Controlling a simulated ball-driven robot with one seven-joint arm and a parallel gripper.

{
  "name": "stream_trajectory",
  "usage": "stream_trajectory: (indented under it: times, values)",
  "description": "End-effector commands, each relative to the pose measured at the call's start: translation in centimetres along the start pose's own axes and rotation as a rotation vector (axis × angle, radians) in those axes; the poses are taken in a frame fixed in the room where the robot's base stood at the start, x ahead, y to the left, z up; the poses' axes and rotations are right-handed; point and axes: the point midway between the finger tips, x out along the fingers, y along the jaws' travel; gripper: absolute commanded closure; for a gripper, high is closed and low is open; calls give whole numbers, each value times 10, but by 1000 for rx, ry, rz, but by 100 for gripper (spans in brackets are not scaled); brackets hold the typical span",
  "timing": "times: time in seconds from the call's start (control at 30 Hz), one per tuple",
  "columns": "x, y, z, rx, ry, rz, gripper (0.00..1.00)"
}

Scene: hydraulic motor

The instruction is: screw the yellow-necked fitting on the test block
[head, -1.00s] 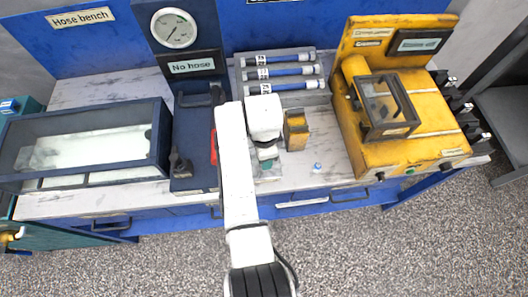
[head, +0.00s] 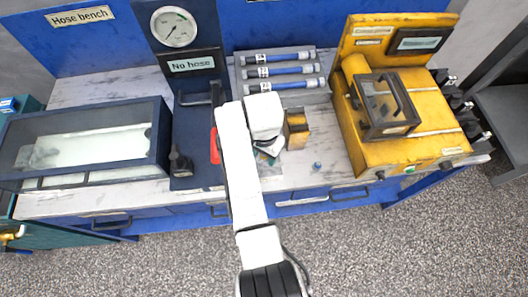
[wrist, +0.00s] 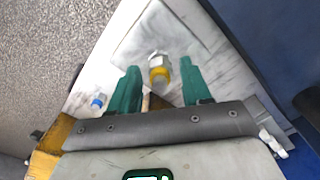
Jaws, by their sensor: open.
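In the head view my gripper (head: 266,153) is low over the bench, and the fitting is hidden there. No part is labelled test block; the dark blue gauge stand marked "No hose" (head: 193,125) with a black port may be it.
A blue-banded fitting (head: 317,166) lies to the right and also shows in the wrist view (wrist: 98,102). A small yellow-black box (head: 297,130) stands close to my gripper. Behind lies a hose rack (head: 283,98); a yellow machine (head: 425,145) is at right.

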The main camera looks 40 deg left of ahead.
Motion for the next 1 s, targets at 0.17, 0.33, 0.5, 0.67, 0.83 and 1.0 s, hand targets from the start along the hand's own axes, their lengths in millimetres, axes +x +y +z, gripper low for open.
stream_trajectory:
  times: [0.17,0.33,0.5,0.67,0.83,1.0]
  values:
    - [0,0,0,-136,0,0,52]
    - [0,0,0,-150,0,0,52]
    - [0,0,0,-148,0,0,52]
    - [2,0,0,-147,0,0,52]
    - [1,0,0,-147,0,-1,60]
    - [1,0,0,-146,0,-1,76]
